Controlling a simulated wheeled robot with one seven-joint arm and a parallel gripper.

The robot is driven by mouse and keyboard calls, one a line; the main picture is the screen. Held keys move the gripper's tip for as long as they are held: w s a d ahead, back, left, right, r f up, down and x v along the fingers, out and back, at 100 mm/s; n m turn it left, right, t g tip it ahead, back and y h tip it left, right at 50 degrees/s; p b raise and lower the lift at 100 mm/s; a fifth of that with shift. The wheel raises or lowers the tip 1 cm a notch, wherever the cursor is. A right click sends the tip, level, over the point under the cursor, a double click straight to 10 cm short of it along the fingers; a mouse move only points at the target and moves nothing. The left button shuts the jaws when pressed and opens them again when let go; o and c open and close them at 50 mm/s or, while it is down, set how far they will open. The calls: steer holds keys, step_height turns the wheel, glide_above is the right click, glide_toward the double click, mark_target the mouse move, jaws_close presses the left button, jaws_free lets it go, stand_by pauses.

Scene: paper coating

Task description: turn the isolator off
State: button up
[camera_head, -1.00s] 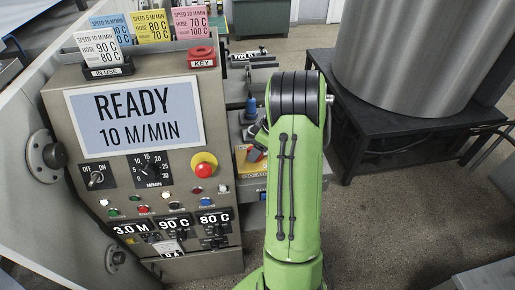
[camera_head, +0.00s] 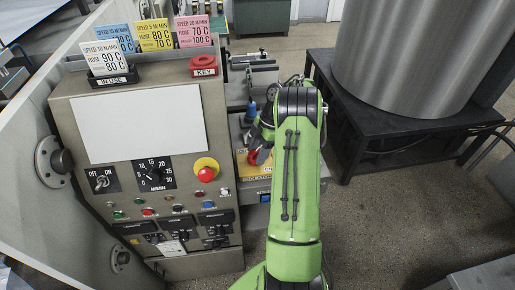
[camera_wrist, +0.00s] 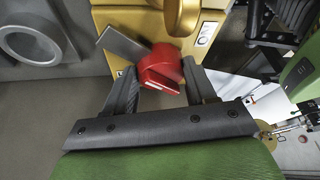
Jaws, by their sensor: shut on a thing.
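The isolator is a yellow plate (camera_wrist: 112,15) with a red handle (camera_wrist: 160,72) in the wrist view. The handle sits at an angle, and a grey flat bar (camera_wrist: 122,42) sticks out at its upper left. My gripper (camera_wrist: 158,68) has a finger on each side of the red handle and is shut on it. In the head view the yellow isolator plate (camera_head: 242,170) is right of the control panel, partly hidden by my arm. Its red handle (camera_head: 255,157) is just visible beside my gripper.
The control panel (camera_head: 75,150) stands at left with a blank white display (camera_head: 138,124), an off/on switch (camera_head: 102,180) and a red emergency button (camera_head: 206,174). A black table (camera_head: 357,120) bears a large metal drum (camera_head: 410,60) at right. The floor at lower right is clear.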

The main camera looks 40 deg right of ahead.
steer(key=n+g+p, duration=0.1)
steer(key=n, duration=0.1)
steer(key=n+p, duration=0.1)
steer(key=n, duration=0.1)
steer(key=shift+w+r+n+g, duration=0.1)
steer(key=shift+w+n+g, duration=0.1)
steer(key=shift+n+g, duration=0.15)
steer(key=shift+w+n+g+h+p, duration=0.1)
steer(key=shift+n+g+h+p, duration=0.4)
steer(key=shift+n, duration=1.05)
steer(key=shift+g, duration=0.25)
steer(key=o, duration=1.5)
steer(key=p+v, duration=1.6)
steer(key=shift+d+f, duration=0.1)
steer(key=shift+f, duration=0.25)
